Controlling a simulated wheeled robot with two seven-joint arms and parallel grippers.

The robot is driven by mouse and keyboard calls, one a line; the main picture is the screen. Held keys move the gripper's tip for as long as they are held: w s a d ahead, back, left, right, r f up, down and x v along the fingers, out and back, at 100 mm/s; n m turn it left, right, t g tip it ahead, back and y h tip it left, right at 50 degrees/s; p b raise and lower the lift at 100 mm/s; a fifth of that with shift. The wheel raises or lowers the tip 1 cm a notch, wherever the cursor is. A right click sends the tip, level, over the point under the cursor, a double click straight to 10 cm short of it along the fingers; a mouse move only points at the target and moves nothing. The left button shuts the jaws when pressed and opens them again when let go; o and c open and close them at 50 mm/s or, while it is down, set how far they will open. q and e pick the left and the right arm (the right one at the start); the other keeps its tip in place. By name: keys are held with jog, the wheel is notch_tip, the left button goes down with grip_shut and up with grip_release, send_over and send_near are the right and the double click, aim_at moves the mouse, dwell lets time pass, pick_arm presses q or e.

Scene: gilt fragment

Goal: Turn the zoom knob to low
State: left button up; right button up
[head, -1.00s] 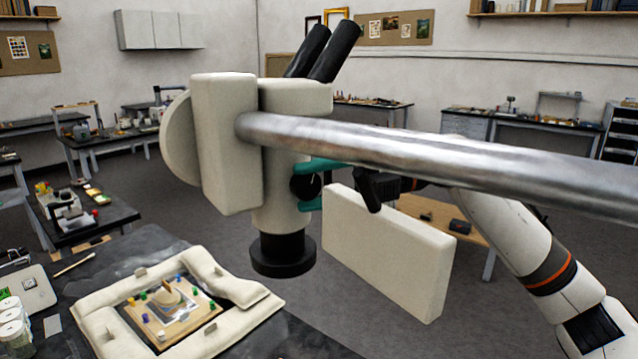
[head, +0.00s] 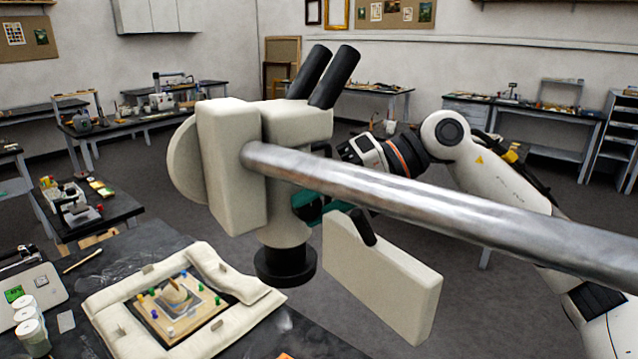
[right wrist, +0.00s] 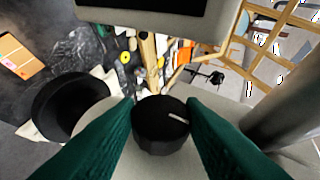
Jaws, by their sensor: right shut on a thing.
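The microscope (head: 292,128) hangs on a metal boom, with black eyepieces on top and a black objective (head: 285,265) below. Its black zoom knob (right wrist: 161,125) has a white pointer line, which points to the right and slightly down in the right wrist view. My right gripper (right wrist: 160,118) has green fingers on both sides of the knob and is shut on it. In the head view, my right gripper's green fingers (head: 312,204) show at the side of the microscope body, partly hidden by the boom. My left gripper is not in view.
The metal boom (head: 430,205) crosses in front of my right arm. A cream box (head: 385,280) hangs right of the objective. Below, a padded frame (head: 115,310) holds a small fragment (head: 176,293) with colored pins on the dark table.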

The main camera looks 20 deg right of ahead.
jog(key=shift+a+r+n+h+p, duration=0.15)
jog(key=shift+n+h+p, duration=0.25)
jog(key=shift+h+p, duration=0.5)
jog(key=o, duration=1)
jog(key=shift+d, duration=0.2)
jog(key=b+v, duration=0.1)
jog(key=v, duration=0.7)
jog(key=b+v, duration=0.1)
jog(key=v, duration=0.2)
jog(key=shift+s+d+r+b, duration=0.2)
jog(key=shift+s+r+b, duration=0.1)
jog(key=shift+r+b, duration=0.1)
jog(key=shift+c, duration=0.2)
